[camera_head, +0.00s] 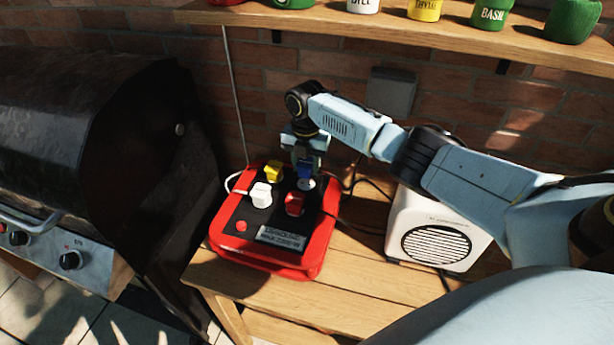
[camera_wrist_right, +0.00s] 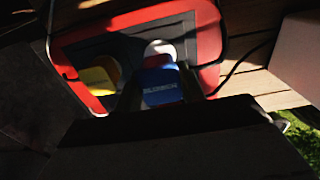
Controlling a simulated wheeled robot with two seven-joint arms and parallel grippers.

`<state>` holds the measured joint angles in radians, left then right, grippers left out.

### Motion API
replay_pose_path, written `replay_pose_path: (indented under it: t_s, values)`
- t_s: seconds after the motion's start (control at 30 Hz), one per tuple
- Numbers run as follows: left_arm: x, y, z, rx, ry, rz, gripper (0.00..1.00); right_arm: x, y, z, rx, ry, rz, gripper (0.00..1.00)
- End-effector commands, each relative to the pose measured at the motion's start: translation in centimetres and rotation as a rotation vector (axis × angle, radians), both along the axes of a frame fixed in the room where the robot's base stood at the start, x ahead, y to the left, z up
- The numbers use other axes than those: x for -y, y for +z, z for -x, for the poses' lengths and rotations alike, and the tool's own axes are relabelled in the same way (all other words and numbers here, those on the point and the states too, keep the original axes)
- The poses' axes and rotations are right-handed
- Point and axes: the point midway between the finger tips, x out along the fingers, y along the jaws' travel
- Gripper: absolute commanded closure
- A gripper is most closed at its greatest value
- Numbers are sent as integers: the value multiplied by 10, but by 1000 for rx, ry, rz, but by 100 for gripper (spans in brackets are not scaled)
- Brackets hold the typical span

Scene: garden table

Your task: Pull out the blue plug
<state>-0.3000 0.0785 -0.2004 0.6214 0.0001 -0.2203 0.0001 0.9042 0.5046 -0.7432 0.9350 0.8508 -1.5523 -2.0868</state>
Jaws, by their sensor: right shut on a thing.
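The blue plug (camera_head: 305,171) is at the back right of the red power box (camera_head: 228,238). My right gripper (camera_head: 305,160) reaches down onto it from above and is shut on it. In the right wrist view the blue plug (camera_wrist_right: 163,88) sits between the two fingers. A pale round disc (camera_head: 307,184) shows just in front of the plug. I cannot tell whether the plug is still seated in its socket. A yellow plug (camera_head: 272,172), a white plug (camera_head: 261,194) and a red plug (camera_head: 295,204) are also on the box. My left gripper is out of view.
A white speaker-like box (camera_head: 432,235) stands right of the power box on the wooden table (camera_head: 325,300). Dark cables run between them. A black grill (camera_head: 95,150) is on the left. A shelf (camera_head: 400,28) with several pots runs along the brick wall above.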

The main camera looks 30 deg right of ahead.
Motion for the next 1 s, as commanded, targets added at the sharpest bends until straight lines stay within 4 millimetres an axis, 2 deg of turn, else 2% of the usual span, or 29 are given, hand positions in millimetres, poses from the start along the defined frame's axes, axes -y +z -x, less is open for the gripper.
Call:
replay_pose_path:
  t_s: [0.5, 0.87, 1.0]
  values:
    - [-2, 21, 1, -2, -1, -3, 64, 0, 21, 0, 0, 0, 0, 97]
    - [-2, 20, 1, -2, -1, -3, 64, -1, 21, 0, 1, -5, -1, 97]
    - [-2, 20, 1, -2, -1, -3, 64, -6, 28, -1, 2, -80, -1, 97]
